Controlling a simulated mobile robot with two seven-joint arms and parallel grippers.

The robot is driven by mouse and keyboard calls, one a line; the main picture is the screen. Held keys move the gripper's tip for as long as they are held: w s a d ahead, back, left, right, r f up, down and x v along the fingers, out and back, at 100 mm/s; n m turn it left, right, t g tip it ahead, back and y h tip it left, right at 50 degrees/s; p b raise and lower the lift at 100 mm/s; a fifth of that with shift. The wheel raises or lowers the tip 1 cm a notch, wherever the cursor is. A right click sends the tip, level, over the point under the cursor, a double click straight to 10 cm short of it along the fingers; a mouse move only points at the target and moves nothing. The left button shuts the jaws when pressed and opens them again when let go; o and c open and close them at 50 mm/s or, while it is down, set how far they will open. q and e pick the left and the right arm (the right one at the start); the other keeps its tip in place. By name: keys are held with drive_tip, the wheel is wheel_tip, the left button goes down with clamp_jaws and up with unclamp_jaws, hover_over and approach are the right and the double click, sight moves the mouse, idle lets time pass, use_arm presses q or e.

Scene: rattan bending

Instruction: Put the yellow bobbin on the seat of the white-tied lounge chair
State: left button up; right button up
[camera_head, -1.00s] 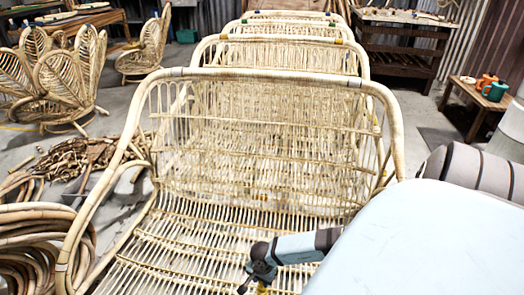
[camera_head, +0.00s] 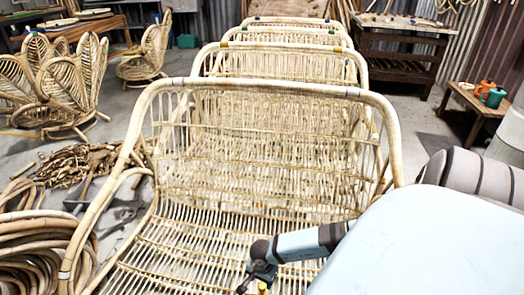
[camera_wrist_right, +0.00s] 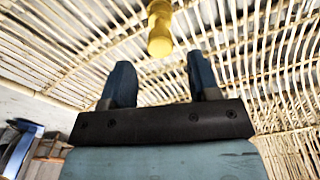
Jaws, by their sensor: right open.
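The lounge chair nearest me (camera_head: 270,88) fills the middle of the head view, with pale ties on its frame. My right gripper (camera_head: 252,284) is low over its seat, at the bottom edge of the head view. The yellow bobbin (camera_wrist_right: 159,30) shows upright in the right wrist view, just beyond and between my open right fingers (camera_wrist_right: 160,78), apart from both. Slatted rattan lies behind it. In the head view only a small yellow bit of the bobbin (camera_head: 262,287) shows beside the gripper. I cannot tell whether the bobbin touches the seat. My left gripper is out of view.
Several similar chairs (camera_head: 280,60) stand in a row behind. Coiled rattan poles (camera_head: 35,250) and a pile of offcuts (camera_head: 80,165) lie at the left. Petal-backed chairs (camera_head: 55,85) stand farther back. A small wooden table (camera_head: 470,103) with mugs is at the right.

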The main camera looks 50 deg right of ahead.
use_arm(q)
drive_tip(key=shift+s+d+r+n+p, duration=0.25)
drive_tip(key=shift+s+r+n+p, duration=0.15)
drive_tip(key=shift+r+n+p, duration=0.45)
use_arm(e)
wheel_tip(320, 180, up, 7)
drive_tip(key=shift+f, duration=0.15)
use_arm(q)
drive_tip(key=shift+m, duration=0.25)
